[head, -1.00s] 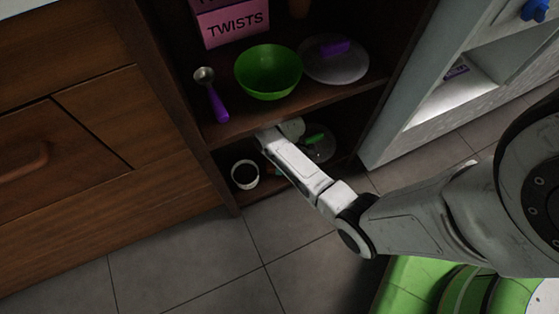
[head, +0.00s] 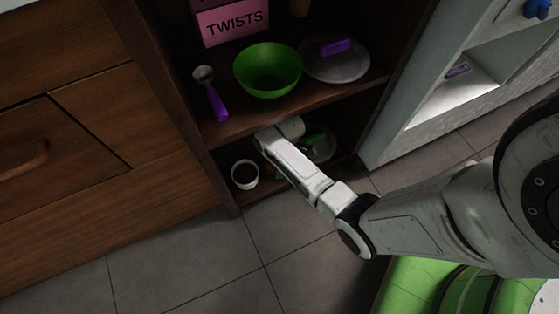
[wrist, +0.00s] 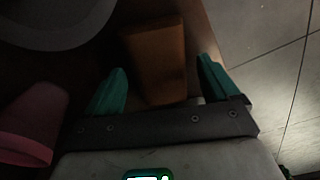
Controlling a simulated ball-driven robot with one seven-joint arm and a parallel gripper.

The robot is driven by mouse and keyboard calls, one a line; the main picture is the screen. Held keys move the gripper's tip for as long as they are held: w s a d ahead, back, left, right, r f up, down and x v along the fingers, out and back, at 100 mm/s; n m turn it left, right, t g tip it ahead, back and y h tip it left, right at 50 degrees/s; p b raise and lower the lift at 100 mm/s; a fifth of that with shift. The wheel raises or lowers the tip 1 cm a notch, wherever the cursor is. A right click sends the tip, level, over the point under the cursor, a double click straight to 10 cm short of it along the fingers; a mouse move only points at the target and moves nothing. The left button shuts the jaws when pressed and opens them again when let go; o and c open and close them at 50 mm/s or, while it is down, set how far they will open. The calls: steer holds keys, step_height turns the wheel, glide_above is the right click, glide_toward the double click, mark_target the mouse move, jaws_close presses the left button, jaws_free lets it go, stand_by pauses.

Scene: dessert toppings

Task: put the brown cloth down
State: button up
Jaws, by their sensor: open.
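The brown cloth (wrist: 155,62) shows in the wrist view as a dull brown block-like shape. It lies between the teal fingers of my gripper (wrist: 161,66), with a gap visible on each side. The fingers are spread open and do not appear to press on it. In the head view my arm reaches into the lower shelf (head: 262,205) of the brown cabinet. There my gripper is mostly hidden behind my arm, and I cannot make out the cloth.
A white cup (head: 244,174) stands left of my arm on the lower shelf; a grey plate (head: 326,148) is behind. Above are a green bowl (head: 268,71), a purple-handled scoop (head: 213,96) and another plate (head: 352,66).

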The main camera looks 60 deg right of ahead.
steer(key=r+p, duration=0.1)
steer(key=r, duration=0.1)
steer(key=r+p, duration=0.2)
steer(key=r, duration=0.1)
steer(key=r+p, duration=0.1)
steer(key=r, duration=0.1)
steer(key=shift+s+d+r+p, duration=0.2)
steer(key=shift+s+r+p, duration=0.1)
steer(key=shift+s+p, duration=0.05)
stand_by(0.4)
